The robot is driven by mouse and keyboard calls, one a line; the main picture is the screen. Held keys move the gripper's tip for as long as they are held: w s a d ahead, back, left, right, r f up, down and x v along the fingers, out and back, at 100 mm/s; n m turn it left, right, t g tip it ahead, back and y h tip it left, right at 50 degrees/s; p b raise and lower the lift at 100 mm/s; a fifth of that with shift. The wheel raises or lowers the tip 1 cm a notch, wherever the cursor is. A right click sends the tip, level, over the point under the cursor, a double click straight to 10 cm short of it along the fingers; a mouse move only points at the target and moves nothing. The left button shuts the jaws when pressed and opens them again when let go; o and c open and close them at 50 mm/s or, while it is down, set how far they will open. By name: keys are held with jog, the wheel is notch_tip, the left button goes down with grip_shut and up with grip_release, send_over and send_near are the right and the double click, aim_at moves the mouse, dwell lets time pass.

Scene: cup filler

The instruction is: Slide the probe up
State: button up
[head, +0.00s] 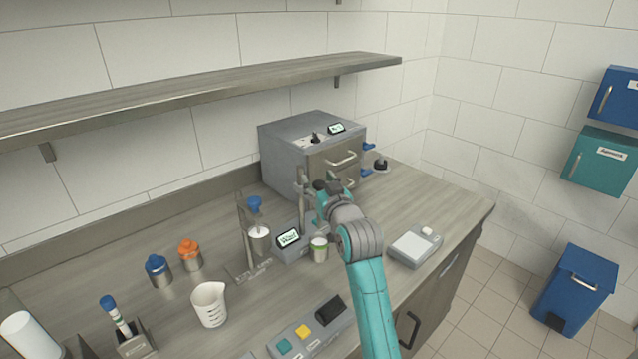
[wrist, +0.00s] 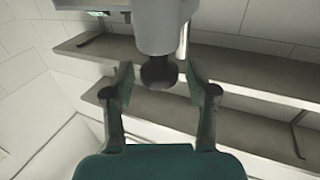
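The probe (wrist: 158,24) shows in the wrist view as a light grey body at the top, with a dark round knob (wrist: 158,73) on it. My gripper (wrist: 160,82) is open, one finger on each side of the knob, with a visible gap on both sides. In the head view my gripper (head: 322,190) is at the upright post (head: 301,188) of a small grey device with a lit screen (head: 288,238). The gripper and wrist hide most of the probe there. A small cup with a green band (head: 319,250) stands below my gripper, beside the device base.
A grey drawer cabinet (head: 287,147) stands close behind my gripper, under a wall shelf (head: 200,88). A white-topped scale (head: 412,246) is to the right. A white beaker (head: 209,305) and a button box (head: 305,338) are in front.

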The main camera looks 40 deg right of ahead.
jog(key=shift+f, duration=0.1)
jog(key=v, duration=1.2)
dwell(0.4)
jog(key=shift+n+y, duration=0.4)
jog(key=shift+y, duration=0.4)
jog(key=s+a+f, duration=0.1)
jog(key=a+f, duration=0.1)
jog(key=f, duration=0.1)
jog(key=s+a+f, duration=0.2)
jog(key=a+f, duration=0.1)
jog(key=f, duration=0.1)
jog(key=s+a+f, duration=0.2)
jog(key=f, duration=0.2)
jog(key=shift+s+a+f, duration=0.1)
jog(key=shift+s+a, duration=0.05)
jog(key=shift+s, duration=0.1)
jog(key=s+a+f+y, duration=0.1)
jog(key=s+a+f, duration=0.65)
jog(key=s, duration=0.25)
jog(key=s+a+f+n+g+y, duration=0.1)
jog(key=s+a+y, duration=0.1)
jog(key=s, duration=0.9)
jog(key=s+a+f+n+g+y, duration=0.1)
jog(key=s+a, duration=0.4)
jog(key=s, duration=0.7)
jog(key=shift+s+a+f+n+y, duration=0.3)
jog(key=shift+f+n+y, duration=0.1)
jog(key=shift+f+n, duration=0.3)
